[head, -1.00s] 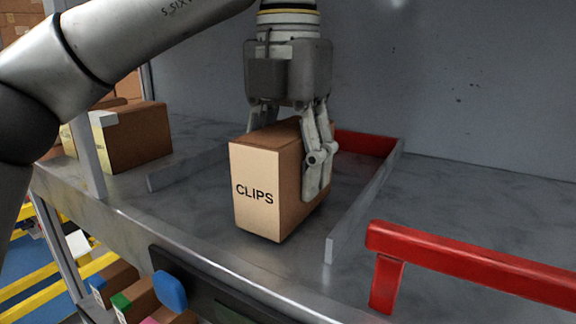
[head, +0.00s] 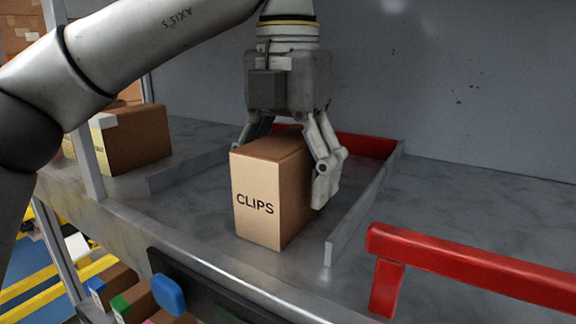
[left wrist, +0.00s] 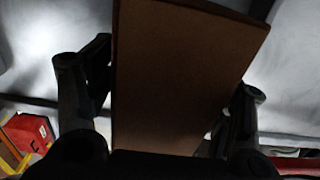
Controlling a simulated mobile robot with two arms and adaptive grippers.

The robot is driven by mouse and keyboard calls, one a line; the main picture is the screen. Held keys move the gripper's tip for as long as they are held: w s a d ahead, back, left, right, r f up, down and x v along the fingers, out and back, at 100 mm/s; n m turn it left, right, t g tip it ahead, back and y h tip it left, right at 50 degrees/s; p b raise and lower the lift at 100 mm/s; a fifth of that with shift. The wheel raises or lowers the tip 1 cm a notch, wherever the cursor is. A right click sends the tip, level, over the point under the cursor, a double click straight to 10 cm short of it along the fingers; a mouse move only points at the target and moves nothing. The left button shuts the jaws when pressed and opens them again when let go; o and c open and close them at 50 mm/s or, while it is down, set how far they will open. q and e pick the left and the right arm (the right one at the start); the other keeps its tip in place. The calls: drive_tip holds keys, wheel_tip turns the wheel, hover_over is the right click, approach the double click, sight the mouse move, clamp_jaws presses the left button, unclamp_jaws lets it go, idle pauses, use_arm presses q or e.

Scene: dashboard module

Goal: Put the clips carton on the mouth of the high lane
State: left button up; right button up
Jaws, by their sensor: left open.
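The clips carton (head: 258,199), a brown box with a pale front lettered CLIPS, stands upright on the shelf between two low grey guide walls, near the front edge. A red stop (head: 365,145) closes the back of this lane (head: 215,193). My left gripper (head: 283,168) is open above and around the carton, with a finger on either side. The right finger stands apart from the carton's side; the left finger is partly hidden behind the carton. In the left wrist view the carton (left wrist: 180,75) fills the middle between the open fingers. My right gripper is not in view.
A red rail (head: 470,262) stands on the shelf at the right. Other brown cartons (head: 137,138) sit at the left behind a grey post (head: 88,140). Smaller boxes (head: 140,300) lie below the shelf's front edge.

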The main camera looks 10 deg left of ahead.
sight(289, 139)
use_arm(q)
wheel_tip(289, 139, up, 7)
drive_tip(key=shift+r, duration=0.4)
idle(0.5)
